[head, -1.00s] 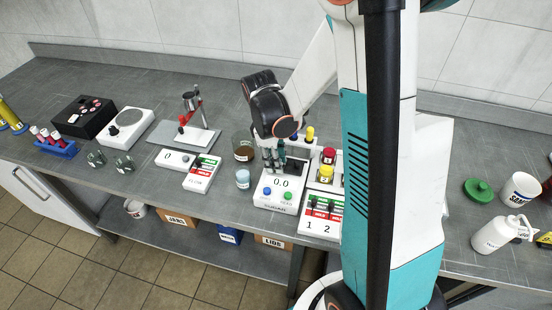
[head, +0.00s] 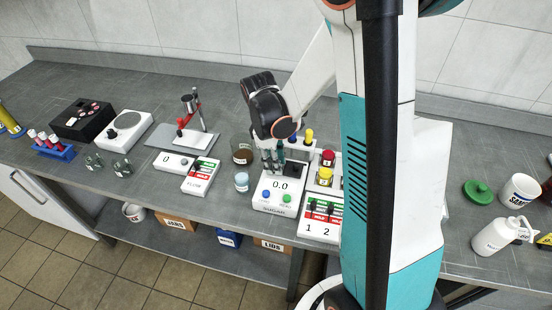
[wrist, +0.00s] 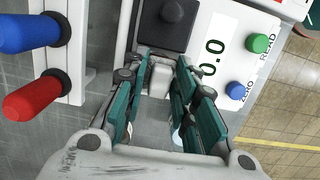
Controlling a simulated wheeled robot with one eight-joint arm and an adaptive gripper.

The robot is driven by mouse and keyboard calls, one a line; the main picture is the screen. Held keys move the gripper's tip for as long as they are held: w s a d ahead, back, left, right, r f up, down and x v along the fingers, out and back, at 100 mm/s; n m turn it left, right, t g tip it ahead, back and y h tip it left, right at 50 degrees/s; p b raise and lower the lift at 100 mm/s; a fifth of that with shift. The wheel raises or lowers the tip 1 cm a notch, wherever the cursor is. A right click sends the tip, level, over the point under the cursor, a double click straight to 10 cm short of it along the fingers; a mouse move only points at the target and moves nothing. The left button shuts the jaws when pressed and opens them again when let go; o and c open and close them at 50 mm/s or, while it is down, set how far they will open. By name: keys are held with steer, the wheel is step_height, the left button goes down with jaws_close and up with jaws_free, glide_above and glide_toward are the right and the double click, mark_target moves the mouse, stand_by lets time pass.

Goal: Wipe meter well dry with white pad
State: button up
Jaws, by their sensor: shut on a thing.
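The meter (head: 274,203) is a white box with a 0.0 display, a blue ZERO button and a green READ button. It also shows in the wrist view (wrist: 212,28). A dark square with a round centre, which looks like the meter well (wrist: 163,22), sits on its top face. My gripper (wrist: 160,72) has teal fingers shut on a small whitish block, which looks like the white pad (wrist: 159,82). The pad is just beside the dark square; I cannot tell if it touches the meter. In the head view my gripper (head: 273,160) hangs over the meter's back left part.
A brown-filled jar (head: 242,151) and a small pale-blue jar (head: 241,181) stand close left of the meter. A rack with blue and red-capped items (wrist: 75,70) is close to my gripper. A numbered switch panel (head: 320,215) adjoins on the right.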

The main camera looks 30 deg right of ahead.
steer(key=shift+s+a, duration=0.2)
steer(key=shift+s, duration=0.05)
steer(key=shift+w, duration=0.1)
steer(key=shift+w+d+f, duration=0.1)
steer(key=shift+w+d, duration=0.55)
steer(key=shift+d, duration=0.1)
steer(key=shift+s+a, duration=0.1)
steer(key=shift+a, duration=0.05)
steer(key=shift+s+a, duration=0.25)
